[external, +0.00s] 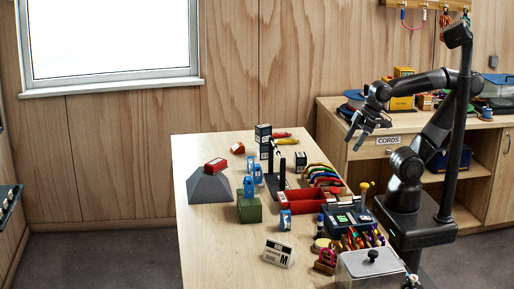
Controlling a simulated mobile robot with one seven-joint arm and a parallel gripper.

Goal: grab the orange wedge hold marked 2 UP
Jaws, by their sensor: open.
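A small orange-red block (238,148) lies near the far left part of the light wood table (205,240). It looks like the orange wedge hold, but it is too small to read any marking. A red block (216,164) rests on top of a grey sloped block (209,187) in front of it. My gripper (356,140) is open and empty, raised in the air to the right of the table, well apart from the orange block.
A black stand (280,170), dark boxes (263,133), a green box (249,208) and a red tray (302,205) crowd the table's middle. A clear lidded bin (370,268) stands at the near right. The table's near left is bare. A wooden cabinet (340,125) stands behind.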

